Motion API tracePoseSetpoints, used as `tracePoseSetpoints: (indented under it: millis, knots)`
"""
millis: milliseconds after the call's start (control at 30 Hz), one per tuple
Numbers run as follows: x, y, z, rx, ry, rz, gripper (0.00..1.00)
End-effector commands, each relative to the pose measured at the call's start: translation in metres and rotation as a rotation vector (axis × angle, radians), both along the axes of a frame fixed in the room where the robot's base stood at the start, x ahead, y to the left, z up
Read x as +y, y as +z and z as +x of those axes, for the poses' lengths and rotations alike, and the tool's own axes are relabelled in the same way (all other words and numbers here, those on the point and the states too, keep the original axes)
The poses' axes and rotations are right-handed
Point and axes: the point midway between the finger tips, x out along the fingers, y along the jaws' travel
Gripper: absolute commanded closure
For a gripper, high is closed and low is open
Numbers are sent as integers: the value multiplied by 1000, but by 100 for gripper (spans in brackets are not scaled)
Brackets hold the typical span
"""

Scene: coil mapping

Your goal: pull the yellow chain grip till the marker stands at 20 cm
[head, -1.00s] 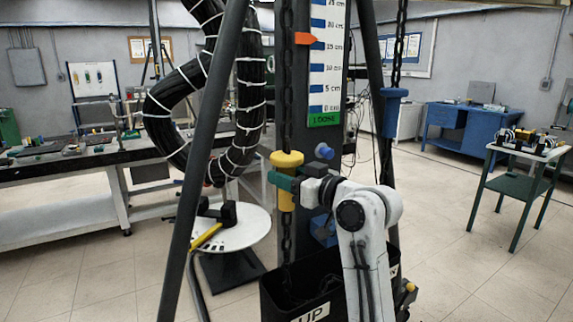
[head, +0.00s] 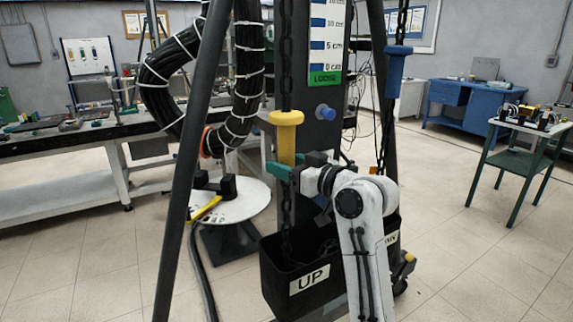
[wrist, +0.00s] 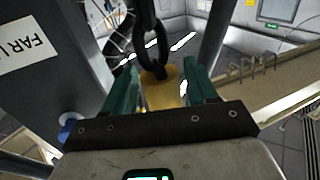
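The yellow chain grip (head: 286,137) hangs upright on a dark chain, left of the scale post. My gripper (head: 287,172) is at its lower stem, below the wider top collar. In the wrist view, the green fingers of my gripper (wrist: 162,92) stand on either side of the yellow grip (wrist: 168,94), with a narrow gap beside the right finger, so it looks open. The orange marker is out of view, above the picture's top edge.
A black bin (head: 285,290) labelled UP stands below the chain. A blue grip (head: 396,68) hangs on another chain to the right. A dark tripod leg (head: 190,180) and a round white table (head: 228,215) are at left.

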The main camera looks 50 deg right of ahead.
Motion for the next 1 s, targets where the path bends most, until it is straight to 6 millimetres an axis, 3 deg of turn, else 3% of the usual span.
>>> tracePoseSetpoints:
  millis: [300, 433, 800, 1000]
  knots:
    - [0, 2, -1, -5, 1, -2, 36]
    - [0, 1, -10, -4, 0, -1, 36]
    - [-3, 1, -78, -5, -2, -2, 36]
    - [-3, 1, -102, -4, 0, -1, 36]
